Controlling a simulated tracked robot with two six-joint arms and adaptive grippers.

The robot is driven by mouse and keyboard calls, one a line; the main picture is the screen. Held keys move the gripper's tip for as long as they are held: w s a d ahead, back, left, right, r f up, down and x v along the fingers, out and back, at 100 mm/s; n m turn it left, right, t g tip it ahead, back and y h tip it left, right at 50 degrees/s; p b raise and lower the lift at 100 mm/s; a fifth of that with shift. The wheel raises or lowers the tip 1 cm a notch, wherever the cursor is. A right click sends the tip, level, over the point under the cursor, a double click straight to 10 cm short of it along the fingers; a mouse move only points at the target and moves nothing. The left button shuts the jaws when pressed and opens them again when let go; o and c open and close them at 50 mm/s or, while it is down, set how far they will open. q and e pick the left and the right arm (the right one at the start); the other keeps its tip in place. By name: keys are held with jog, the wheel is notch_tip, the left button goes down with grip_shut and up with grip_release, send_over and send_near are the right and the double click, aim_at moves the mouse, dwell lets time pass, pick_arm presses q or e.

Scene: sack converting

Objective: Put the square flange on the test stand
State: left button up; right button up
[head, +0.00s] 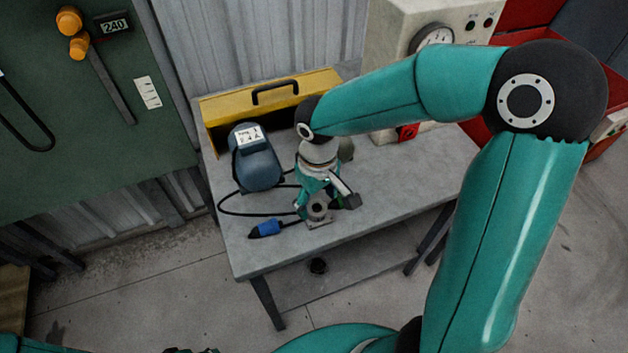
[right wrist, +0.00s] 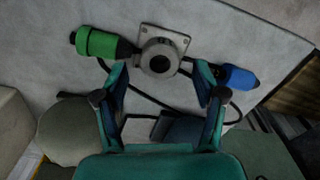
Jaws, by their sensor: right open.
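The square flange (head: 320,222) lies on the grey workbench (head: 400,185) near its front edge. In the right wrist view the flange (right wrist: 160,50) is a grey square plate with corner holes and a round, dark-bored hub. My right gripper (head: 314,200) is over it, pointing down. In the wrist view my right gripper (right wrist: 160,76) is open, its fingers on either side of the hub's near part, not visibly gripping it. A beige housing with a dial gauge (head: 434,38), possibly the test stand, stands at the bench's back right. My left gripper is at most a sliver at the bottom edge.
The bench's right part is mostly clear.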

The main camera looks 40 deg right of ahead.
aim_at(317, 208)
notch_tip(317, 208, up, 13)
jog(key=p, duration=0.1)
dwell(0.3)
jog(key=shift+f, duration=0.1)
dwell(0.3)
